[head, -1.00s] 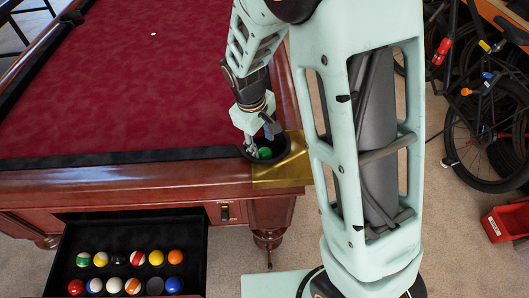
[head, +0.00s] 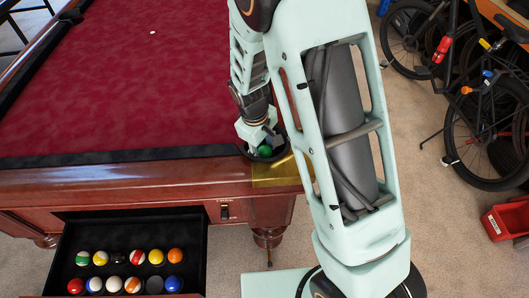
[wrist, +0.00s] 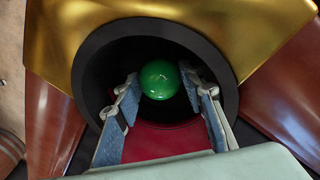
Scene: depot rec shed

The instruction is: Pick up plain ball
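A plain green ball (wrist: 160,79) sits inside the round black corner pocket (wrist: 88,70) of the pool table. In the head view the green ball (head: 265,151) shows at the pocket, just below my gripper. My gripper (wrist: 163,88) is open, with one finger on each side of the ball in the wrist view. Gaps show between the fingers and the ball, and I cannot tell how far the tips are from it in depth. In the head view my gripper (head: 262,141) points down into the pocket.
A brass corner plate (head: 278,171) borders the pocket. Below, an open black drawer (head: 190,232) holds several solid and striped balls, among them a plain red ball (head: 75,286). The red cloth (head: 130,90) is mostly clear, with one small white spot. Bicycles (head: 480,110) stand at right.

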